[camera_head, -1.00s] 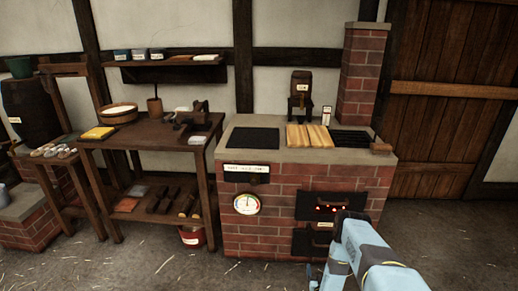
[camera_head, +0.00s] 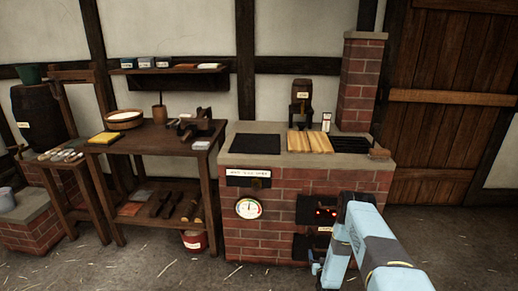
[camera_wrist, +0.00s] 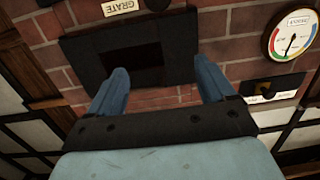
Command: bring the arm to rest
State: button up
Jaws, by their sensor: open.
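My arm (camera_head: 372,245), pale blue, reaches in from the lower right of the head view, in front of the brick stove (camera_head: 272,228). Its end points down and is partly hidden by the arm itself. In the wrist view my gripper (camera_wrist: 162,84) has its two blue fingers wide apart with nothing between them. The fingers seem apart from the stove front, but the exact gap cannot be told.
A wooden workbench (camera_head: 152,141) with tools stands at left. Straw-strewn floor (camera_head: 150,268) lies clear in front.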

jog(key=w+r+g, duration=0.1)
jog(key=w+r, duration=0.5)
jog(key=r, duration=0.6)
jog(key=w+r+g, duration=0.1)
jog(key=w+r, duration=0.5)
jog(key=r, duration=0.7)
jog(key=s+a+r+n+g, duration=0.1)
jog(key=s+r+g, duration=0.1)
jog(key=r, duration=1.1)
jog(key=s+a+r+g, duration=0.1)
jog(key=s+r, duration=0.2)
jog(key=r, duration=1.1)
jog(key=s+a+r+g, duration=0.3)
jog(key=s+r, duration=1.6)
jog(key=s, duration=0.3)
jog(key=s+a+r+g, duration=0.1)
jog(key=s+r+g, duration=0.2)
jog(key=s, duration=2.7)
jog(key=shift+s+a+m+y, duration=0.2)
jog(key=shift+s+m+y, duration=0.1)
jog(key=shift+y, duration=0.1)
